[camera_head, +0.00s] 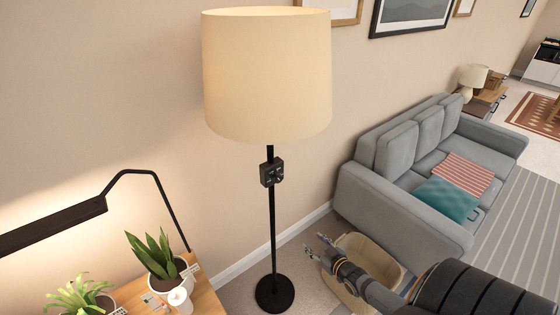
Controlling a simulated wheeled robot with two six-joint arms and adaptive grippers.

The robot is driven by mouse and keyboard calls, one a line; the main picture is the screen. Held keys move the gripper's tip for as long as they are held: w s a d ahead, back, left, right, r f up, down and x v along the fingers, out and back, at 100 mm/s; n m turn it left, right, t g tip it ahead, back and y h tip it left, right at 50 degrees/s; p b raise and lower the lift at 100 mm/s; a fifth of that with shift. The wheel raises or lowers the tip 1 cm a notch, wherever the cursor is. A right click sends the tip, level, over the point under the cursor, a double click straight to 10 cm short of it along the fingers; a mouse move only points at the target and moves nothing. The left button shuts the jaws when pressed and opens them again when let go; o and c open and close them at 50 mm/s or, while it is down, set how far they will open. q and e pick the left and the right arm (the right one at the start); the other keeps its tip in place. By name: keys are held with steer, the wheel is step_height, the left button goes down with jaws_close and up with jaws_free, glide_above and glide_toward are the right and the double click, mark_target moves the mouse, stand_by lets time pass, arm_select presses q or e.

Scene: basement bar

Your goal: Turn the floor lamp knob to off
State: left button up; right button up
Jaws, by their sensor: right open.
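The floor lamp (267,75) stands near the wall, with a cream shade, a thin black pole and a round black base (275,294). Its shade looks softly lit. A small black control box with the knob (271,173) sits on the pole just below the shade. The knob's exact setting is too small to tell. My right gripper (314,246) is open and empty, low and to the right of the pole, apart from it and well below the knob in the picture. It overlaps a beige bin in the view. My left gripper is not in view.
The beige bin (372,252) stands on the floor beside a grey sofa (400,205) on the right. A wooden table (207,296) at lower left holds potted plants (155,255) and a black desk lamp (55,225). The space around the knob looks clear.

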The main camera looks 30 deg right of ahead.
mark_target(280, 180)
arm_select(q)
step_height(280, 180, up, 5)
steer(key=p, duration=0.3)
arm_select(e)
steer(key=w+a+r+n+t+y, duration=0.1)
steer(key=w+a+r+t, duration=0.15)
steer(key=r, duration=0.85)
steer(key=w+a+r+t+y, duration=0.1)
steer(key=w+r+t, duration=0.15)
steer(key=r, duration=0.75)
steer(key=shift+g, duration=0.4)
steer(key=w+b, duration=0.1)
steer(key=w, duration=0.2)
steer(key=w+b, duration=0.1)
steer(key=w, duration=0.2)
steer(key=w+a+b, duration=0.1)
steer(key=w+b, duration=0.1)
steer(key=w, duration=0.1)
steer(key=shift+w, duration=0.4)
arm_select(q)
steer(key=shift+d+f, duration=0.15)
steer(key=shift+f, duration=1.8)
arm_select(e)
steer(key=shift+w+r, duration=0.15)
steer(key=shift+w, duration=0.3)
steer(key=shift+w, duration=0.1)
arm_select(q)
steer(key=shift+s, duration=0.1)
arm_select(e)
jaws_close()
